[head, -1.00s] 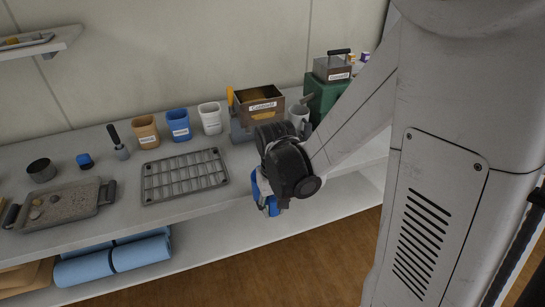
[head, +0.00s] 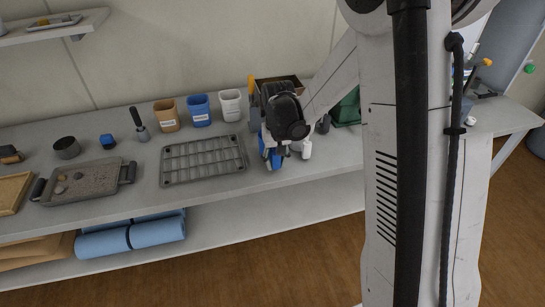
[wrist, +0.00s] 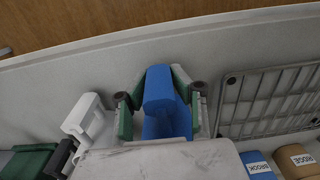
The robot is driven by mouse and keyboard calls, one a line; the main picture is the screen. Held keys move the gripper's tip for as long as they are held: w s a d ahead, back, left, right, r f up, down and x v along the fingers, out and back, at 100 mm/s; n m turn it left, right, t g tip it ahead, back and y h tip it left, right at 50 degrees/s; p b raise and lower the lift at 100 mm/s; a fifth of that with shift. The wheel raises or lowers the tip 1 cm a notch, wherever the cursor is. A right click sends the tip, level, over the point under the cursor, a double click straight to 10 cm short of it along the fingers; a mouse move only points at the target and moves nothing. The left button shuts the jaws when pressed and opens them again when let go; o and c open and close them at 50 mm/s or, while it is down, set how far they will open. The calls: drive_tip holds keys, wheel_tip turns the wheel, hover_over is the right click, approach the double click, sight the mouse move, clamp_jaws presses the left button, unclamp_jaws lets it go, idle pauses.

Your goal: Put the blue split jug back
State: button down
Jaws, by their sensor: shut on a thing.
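The blue split jug (wrist: 163,100) is between the green-padded fingers of my gripper (wrist: 160,108) in the wrist view, with a finger on each side. In the head view my gripper is over the bench, right of the wire rack, and hides most of the jug; a strip of blue (head: 266,152) shows beneath it. I cannot tell whether the jug touches the bench top. A white jug (wrist: 88,116) stands beside it, at left in the wrist view.
The wire rack (head: 203,160) lies left of my gripper. Behind it stand tan (head: 166,115), blue (head: 200,109) and white (head: 231,105) labelled containers. The bench's front strip is clear.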

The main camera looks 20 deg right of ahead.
drive_tip(key=w, duration=0.3)
drive_tip(key=shift+w+d+f, duration=0.15)
drive_tip(key=shift+w+f, duration=0.25)
drive_tip(key=shift+s+f, duration=0.1)
drive_tip(key=shift+f, duration=0.25)
drive_tip(key=shift+f, duration=0.25)
drive_tip(key=c, duration=1.5)
unclamp_jaws()
drive_tip(key=shift+r, duration=0.1)
